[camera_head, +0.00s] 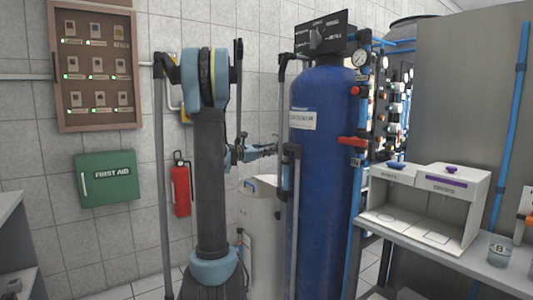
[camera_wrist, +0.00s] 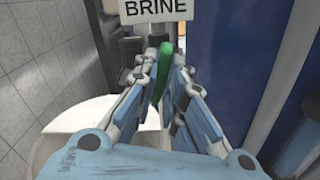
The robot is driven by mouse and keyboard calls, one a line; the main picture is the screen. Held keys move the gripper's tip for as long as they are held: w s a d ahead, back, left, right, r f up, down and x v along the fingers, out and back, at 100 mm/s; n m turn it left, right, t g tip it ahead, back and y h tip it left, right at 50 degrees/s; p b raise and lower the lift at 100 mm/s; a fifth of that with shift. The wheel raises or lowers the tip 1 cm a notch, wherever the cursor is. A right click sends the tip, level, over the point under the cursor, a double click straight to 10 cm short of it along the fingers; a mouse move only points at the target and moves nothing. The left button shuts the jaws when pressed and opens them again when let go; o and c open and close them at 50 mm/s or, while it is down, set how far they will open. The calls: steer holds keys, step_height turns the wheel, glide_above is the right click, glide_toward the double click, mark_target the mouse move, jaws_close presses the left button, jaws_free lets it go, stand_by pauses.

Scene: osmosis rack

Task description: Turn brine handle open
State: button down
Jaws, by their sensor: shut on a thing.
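The green brine handle (camera_wrist: 164,68) shows in the wrist view below a white sign reading BRINE (camera_wrist: 155,10). It points down, with its lower end tilted slightly left. My gripper (camera_wrist: 165,78) is shut on it, with a finger on each side. In the head view my gripper (camera_head: 270,150) reaches right beside the blue tank, and the handle cannot be made out there.
A tall blue tank (camera_head: 318,180) stands right of my gripper. A white round tank (camera_head: 262,235) stands below it. A grey bench (camera_head: 440,255) with dispensers (camera_head: 432,195) is at right. A fire extinguisher (camera_head: 181,190) hangs on the tiled wall.

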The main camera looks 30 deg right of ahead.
steer(key=shift+n, duration=1.7)
steer(key=shift+w, duration=0.1)
steer(key=c, duration=1.7)
jaws_free()
steer(key=shift+o, duration=0.2)
steer(key=shift+a, duration=0.1)
steer(key=a, duration=1.1)
steer(key=shift+s+a, duration=0.4)
steer(key=shift+f, duration=0.1)
